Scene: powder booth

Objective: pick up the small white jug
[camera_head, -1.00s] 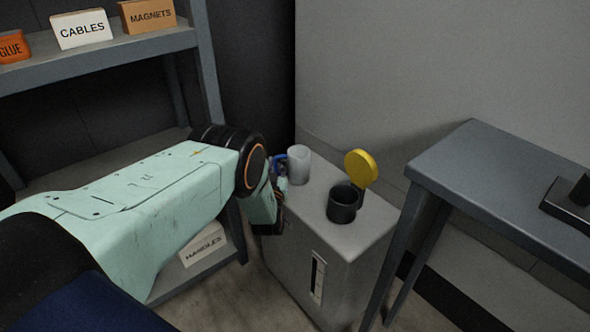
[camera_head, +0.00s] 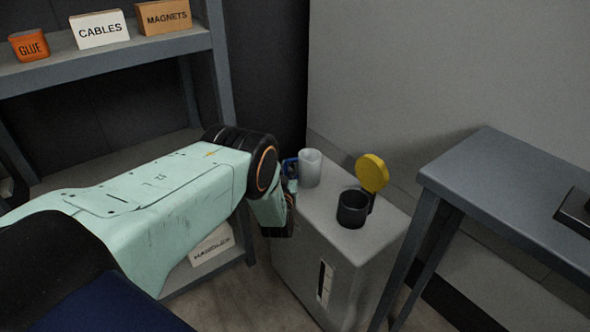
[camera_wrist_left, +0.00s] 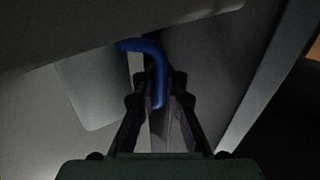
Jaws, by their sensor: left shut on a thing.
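The small white jug (camera_head: 311,169) stands upright on the top of a grey cabinet (camera_head: 385,222), near its back left edge. Its blue handle (camera_head: 290,166) faces left, toward my left gripper. In the left wrist view the blue handle (camera_wrist_left: 156,68) runs down between the two fingers, and the pale jug body (camera_wrist_left: 88,88) is beside it at the left. My left gripper (camera_wrist_left: 160,90) is shut on that handle. In the head view my left gripper (camera_head: 289,182) is partly hidden by its own wrist. My right gripper is not in view.
A dark mug (camera_head: 352,210) and a yellow disc (camera_head: 372,173) stand right of the jug on the cabinet. A grey table (camera_head: 500,185) is at the right. A shelf (camera_head: 130,52) with labelled boxes is at the left. A grey wall rises behind.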

